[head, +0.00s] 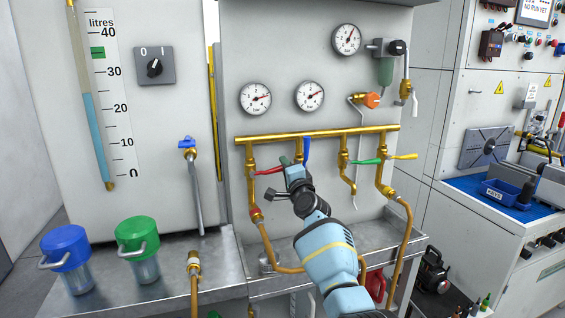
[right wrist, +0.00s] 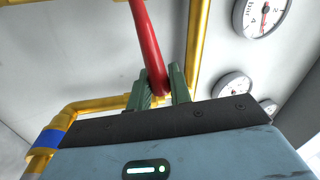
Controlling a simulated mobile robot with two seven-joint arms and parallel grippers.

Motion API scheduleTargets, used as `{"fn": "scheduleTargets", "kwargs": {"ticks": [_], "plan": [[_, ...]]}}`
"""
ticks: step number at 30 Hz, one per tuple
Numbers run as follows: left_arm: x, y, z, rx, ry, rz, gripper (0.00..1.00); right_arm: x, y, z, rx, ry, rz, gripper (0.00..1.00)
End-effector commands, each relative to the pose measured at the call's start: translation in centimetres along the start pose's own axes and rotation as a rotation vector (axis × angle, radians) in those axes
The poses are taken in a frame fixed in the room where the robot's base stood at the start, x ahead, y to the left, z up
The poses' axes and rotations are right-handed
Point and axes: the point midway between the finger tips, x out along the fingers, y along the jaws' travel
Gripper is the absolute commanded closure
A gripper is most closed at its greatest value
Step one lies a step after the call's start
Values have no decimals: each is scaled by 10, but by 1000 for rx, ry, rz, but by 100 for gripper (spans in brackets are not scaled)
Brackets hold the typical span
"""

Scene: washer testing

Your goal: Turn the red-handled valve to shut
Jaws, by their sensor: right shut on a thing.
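The red-handled valve sits on the leftmost vertical brass branch below the manifold. Its red handle (head: 268,171) points right, lying roughly level across the upright pipe. My right gripper (head: 289,164) is at the handle's free end. In the right wrist view the red handle (right wrist: 147,42) runs down between the green fingers of my gripper (right wrist: 159,84), which are shut on its tip. The wrist hides part of the neighbouring branch. My left gripper is out of view.
A blue handle (head: 306,150) stands upright close beside my gripper. A green handle (head: 367,161) and a yellow handle (head: 405,157) lie to the right. The brass manifold (head: 330,133) runs just above. A metal bench (head: 215,258) with blue-lidded (head: 65,243) and green-lidded (head: 137,231) jars is at left.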

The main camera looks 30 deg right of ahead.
Motion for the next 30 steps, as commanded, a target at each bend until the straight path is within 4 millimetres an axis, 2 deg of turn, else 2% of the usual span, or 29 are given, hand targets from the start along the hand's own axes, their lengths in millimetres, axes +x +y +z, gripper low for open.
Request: {"fn": "scheduleTargets", "kwargs": {"ticks": [12, 29, 30], "plan": [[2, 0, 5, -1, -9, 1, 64, -4, 18, 2, 185, 38, 0, 100], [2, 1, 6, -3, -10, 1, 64, -4, 21, 2, 211, 42, 1, 100], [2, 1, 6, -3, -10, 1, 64, -4, 21, 3, 210, 42, 2, 75]]}}
